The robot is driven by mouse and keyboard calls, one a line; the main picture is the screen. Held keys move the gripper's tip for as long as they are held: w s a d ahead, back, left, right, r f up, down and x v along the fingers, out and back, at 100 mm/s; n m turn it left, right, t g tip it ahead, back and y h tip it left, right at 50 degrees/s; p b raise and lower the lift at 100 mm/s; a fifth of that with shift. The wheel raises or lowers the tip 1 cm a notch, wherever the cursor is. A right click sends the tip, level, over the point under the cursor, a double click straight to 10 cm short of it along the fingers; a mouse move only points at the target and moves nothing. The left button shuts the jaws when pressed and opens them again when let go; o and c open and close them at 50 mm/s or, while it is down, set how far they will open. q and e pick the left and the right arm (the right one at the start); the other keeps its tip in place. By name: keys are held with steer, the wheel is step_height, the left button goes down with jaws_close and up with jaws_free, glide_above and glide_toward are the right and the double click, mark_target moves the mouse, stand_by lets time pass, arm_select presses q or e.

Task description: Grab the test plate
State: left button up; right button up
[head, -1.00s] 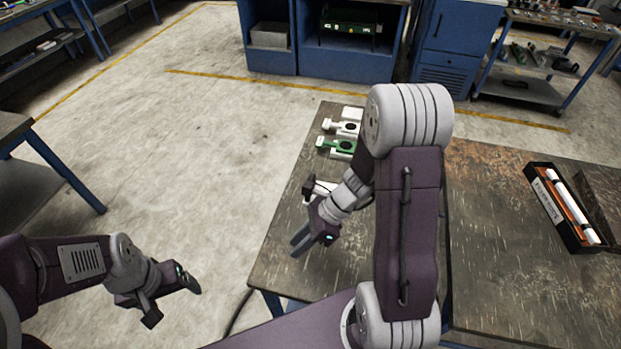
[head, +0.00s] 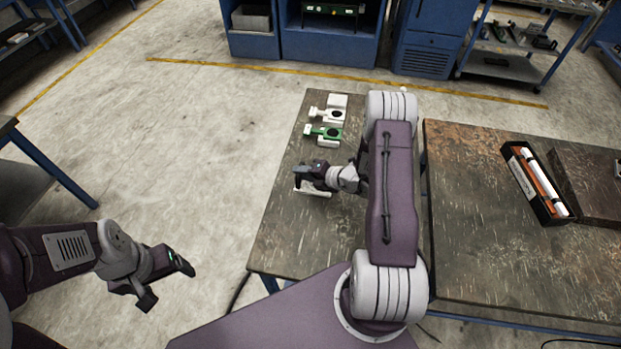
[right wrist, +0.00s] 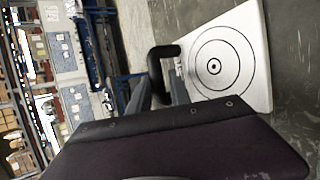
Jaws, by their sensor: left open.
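The test plate (right wrist: 232,62), a white plate marked with black concentric circles and carrying a black curved handle (right wrist: 158,60), lies on the left table. In the head view only part of the white plate (head: 313,190) shows below my right gripper (head: 299,177). In the right wrist view my right gripper's grey fingers (right wrist: 158,92) stand apart, with the handle at and just beyond their tips. Whether they touch it cannot be told. My left gripper (head: 167,284) is open and empty over the floor, left of the table.
A green device (head: 324,134) and a white device (head: 328,115) lie farther back on the same table (head: 285,235). A black case (head: 535,184) with white rods lies on the right table (head: 470,250). The table front is clear.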

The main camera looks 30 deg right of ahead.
steer(key=x, duration=0.4)
steer(key=shift+w+a+p, duration=0.25)
steer(key=shift+w+p, duration=0.05)
steer(key=shift+p, duration=0.05)
steer(key=shift+s, duration=0.1)
jaws_close()
stand_by(0.9)
